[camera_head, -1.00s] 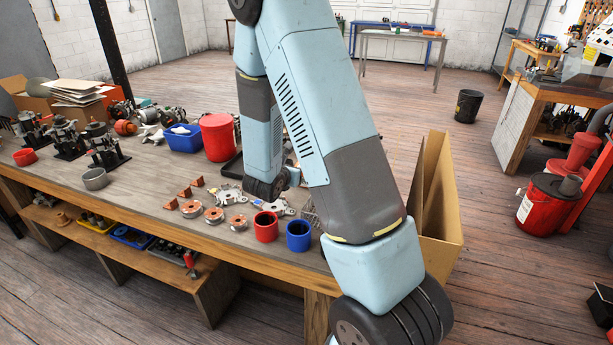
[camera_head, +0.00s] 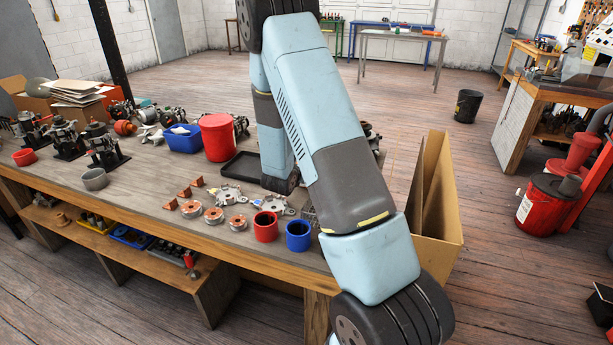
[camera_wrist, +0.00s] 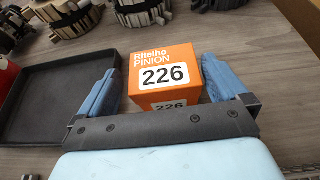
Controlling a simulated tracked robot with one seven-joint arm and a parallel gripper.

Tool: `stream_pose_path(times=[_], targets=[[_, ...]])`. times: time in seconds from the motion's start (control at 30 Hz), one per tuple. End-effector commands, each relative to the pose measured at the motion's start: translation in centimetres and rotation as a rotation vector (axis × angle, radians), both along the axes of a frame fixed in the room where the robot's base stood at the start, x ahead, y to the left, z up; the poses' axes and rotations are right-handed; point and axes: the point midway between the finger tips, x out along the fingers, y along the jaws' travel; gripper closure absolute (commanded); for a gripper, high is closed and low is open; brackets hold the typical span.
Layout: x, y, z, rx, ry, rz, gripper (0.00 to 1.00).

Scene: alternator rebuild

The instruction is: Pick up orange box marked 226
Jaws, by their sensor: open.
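The orange box marked 226 (camera_wrist: 155,50) shows in the wrist view, with "Ritelho PINION" and a white 226 label on its top. It rests on the grey workbench top. My gripper (camera_wrist: 157,80) is open, with one blue finger on each side of the box's near part. A gap shows between the box and the right finger; the left finger is close to its side, and I cannot tell if they touch. In the head view my arm hides the box and the gripper.
A black tray (camera_wrist: 45,105) lies just left of the gripper; its edge also shows in the head view (camera_head: 240,165). A red cup (camera_head: 265,227) and a blue cup (camera_head: 298,236) stand near the bench's front edge. An open cardboard box (camera_head: 437,205) is at right.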

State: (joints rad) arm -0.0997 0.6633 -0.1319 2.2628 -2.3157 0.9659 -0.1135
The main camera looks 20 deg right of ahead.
Motion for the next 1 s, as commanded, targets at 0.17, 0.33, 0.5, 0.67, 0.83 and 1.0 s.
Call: stream_pose_path(times=[0.17, 0.33, 0.5, 0.67, 0.83, 1.0], targets=[[1.3, -1.8, -1.2, -0.002, 0.001, -0.002, 0.00], [2.4, -2.8, -1.8, -0.001, 0.001, -0.002, 0.00], [2.5, -2.9, -1.8, 0.000, 0.000, -0.001, 0.00], [2.5, -2.8, -1.8, 0.000, 0.000, 0.000, 0.11], [2.5, -2.8, -1.8, 0.000, 0.000, 0.000, 0.28], [2.5, -2.8, -1.8, 0.000, 0.000, 0.000, 0.44]])
